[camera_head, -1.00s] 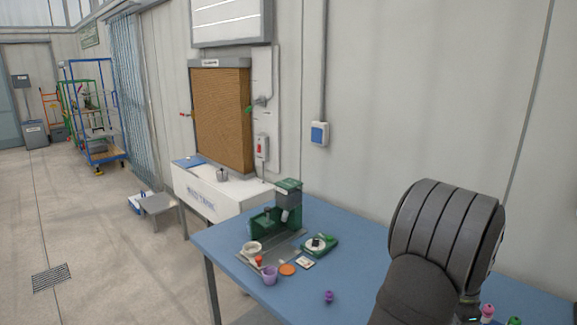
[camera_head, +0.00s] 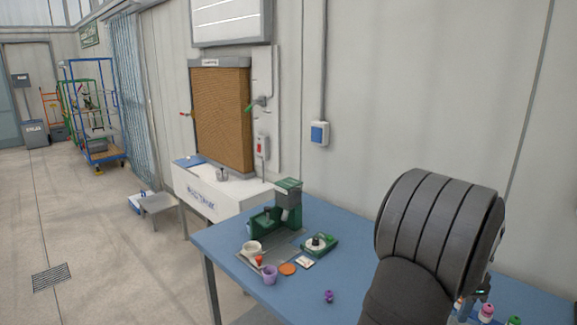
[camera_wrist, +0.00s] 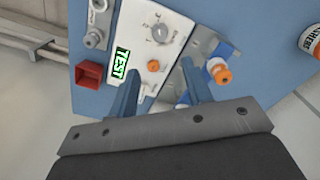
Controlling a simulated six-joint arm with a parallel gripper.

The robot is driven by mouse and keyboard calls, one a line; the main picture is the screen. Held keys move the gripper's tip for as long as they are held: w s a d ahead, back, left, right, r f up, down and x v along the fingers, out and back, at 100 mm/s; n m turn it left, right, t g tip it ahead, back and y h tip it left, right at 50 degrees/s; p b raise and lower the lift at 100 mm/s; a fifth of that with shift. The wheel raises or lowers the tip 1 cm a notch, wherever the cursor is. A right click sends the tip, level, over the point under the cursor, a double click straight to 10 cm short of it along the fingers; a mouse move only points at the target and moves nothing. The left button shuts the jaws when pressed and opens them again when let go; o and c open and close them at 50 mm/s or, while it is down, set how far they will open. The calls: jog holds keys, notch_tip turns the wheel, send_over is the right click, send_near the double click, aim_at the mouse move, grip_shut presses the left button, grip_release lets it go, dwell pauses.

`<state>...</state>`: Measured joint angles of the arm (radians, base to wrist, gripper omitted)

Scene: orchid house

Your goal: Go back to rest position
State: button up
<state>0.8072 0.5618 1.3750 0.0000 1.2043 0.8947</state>
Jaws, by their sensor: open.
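My gripper (camera_wrist: 160,72) shows in the wrist view with its two blue fingers apart and nothing between them. Below the fingers lies a white panel (camera_wrist: 163,18) with a dial, an orange button and a green TEST label. In the camera_head view my dark arm fills the lower right and hides most of the gripper. The gripper appears to be over the right part of the blue bench (camera_head: 345,235).
A bottle with an orange cap (camera_wrist: 221,75) stands close to the right finger. A red block (camera_wrist: 89,73) lies at left. In the camera_head view, a green press (camera_head: 288,205), a purple cup (camera_head: 269,275) and a purple piece (camera_head: 329,296) are on the bench.

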notch_tip(320, 180, up, 5)
jog(key=shift+n, duration=0.7)
notch_tip(320, 180, down, 14)
jog(key=shift+f, duration=0.2)
